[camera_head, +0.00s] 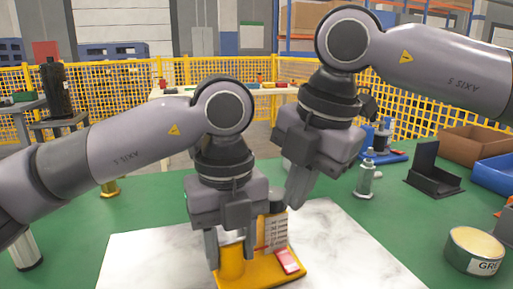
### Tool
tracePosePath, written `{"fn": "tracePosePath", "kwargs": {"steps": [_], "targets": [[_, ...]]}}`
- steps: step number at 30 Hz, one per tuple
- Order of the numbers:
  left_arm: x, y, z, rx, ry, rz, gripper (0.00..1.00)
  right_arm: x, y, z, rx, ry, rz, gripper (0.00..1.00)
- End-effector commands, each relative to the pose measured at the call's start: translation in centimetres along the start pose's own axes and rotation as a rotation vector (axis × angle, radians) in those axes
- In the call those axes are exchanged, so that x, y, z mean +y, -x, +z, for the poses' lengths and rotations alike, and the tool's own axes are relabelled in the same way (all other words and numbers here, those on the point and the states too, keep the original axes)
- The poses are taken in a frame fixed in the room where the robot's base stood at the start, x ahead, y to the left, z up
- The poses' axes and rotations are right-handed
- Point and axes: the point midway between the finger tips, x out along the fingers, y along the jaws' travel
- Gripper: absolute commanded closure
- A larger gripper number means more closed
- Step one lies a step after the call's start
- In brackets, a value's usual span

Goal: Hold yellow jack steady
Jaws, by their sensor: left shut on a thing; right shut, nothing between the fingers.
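The yellow jack (231,262) has an upright yellow cylinder. It stands on a yellow base plate (284,279) on the white marbled slab. My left gripper (228,257) points down with its fingers on either side of the cylinder and is shut on it. Part of the jack is hidden behind the fingers. A labelled panel (272,231) and a red-and-white piece (287,261) are also on the base plate. My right gripper (296,196) is shut and empty, above and behind the jack, to the right of my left gripper.
The white slab (148,262) lies on a green table (331,189). A yellow fence stands behind.

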Motion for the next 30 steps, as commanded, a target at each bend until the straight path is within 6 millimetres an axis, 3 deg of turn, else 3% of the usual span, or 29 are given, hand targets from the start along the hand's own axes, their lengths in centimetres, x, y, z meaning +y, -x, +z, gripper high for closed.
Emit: {"fn": "tracePosePath", "kwargs": {"steps": [30], "targets": [[0.0, -0.1, 0.0, 0.001, -0.001, 0.001, 1.0, 0.3, -0.1, -2.1, 0.001, 0.001, 0.001, 1.0]]}}
